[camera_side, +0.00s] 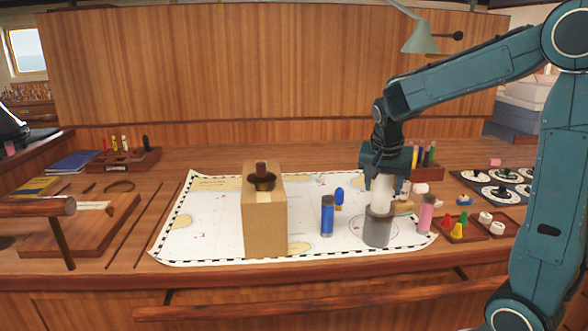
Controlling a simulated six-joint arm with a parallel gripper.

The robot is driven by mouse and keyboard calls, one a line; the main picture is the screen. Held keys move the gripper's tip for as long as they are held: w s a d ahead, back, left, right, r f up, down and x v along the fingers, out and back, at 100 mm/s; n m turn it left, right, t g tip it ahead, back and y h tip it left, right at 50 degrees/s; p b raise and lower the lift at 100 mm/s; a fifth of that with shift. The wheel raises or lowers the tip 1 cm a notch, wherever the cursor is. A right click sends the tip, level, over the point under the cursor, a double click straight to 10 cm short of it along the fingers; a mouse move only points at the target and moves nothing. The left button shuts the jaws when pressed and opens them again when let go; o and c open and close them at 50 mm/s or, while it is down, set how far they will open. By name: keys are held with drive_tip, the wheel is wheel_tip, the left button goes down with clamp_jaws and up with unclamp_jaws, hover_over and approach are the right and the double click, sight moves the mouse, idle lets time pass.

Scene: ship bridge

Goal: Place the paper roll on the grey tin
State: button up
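The white paper roll (381,194) stands upright directly over the grey tin (377,231), its lower end at the tin's top. I cannot tell whether it rests on the tin or hangs just above it. The tin stands upright on the chart, towards its right side. My gripper (383,186) points down from above, with its fingers on either side of the roll's upper part. The gripper hides the roll's top. This view does not show clearly whether the fingers press on the roll.
A blue cylinder (327,216) and a pink cylinder (426,213) stand left and right of the tin. A tall cardboard box (265,222) stands further left on the chart (205,222). A tray (466,236) with coloured cones lies right. The chart's left part is clear.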

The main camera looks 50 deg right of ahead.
drive_tip(key=shift+o, duration=0.6)
drive_tip(key=shift+r, duration=0.25)
drive_tip(key=v, duration=1.1)
drive_tip(key=shift+r, duration=0.4)
drive_tip(key=shift+s+a, duration=0.1)
drive_tip(key=shift+a, duration=0.05)
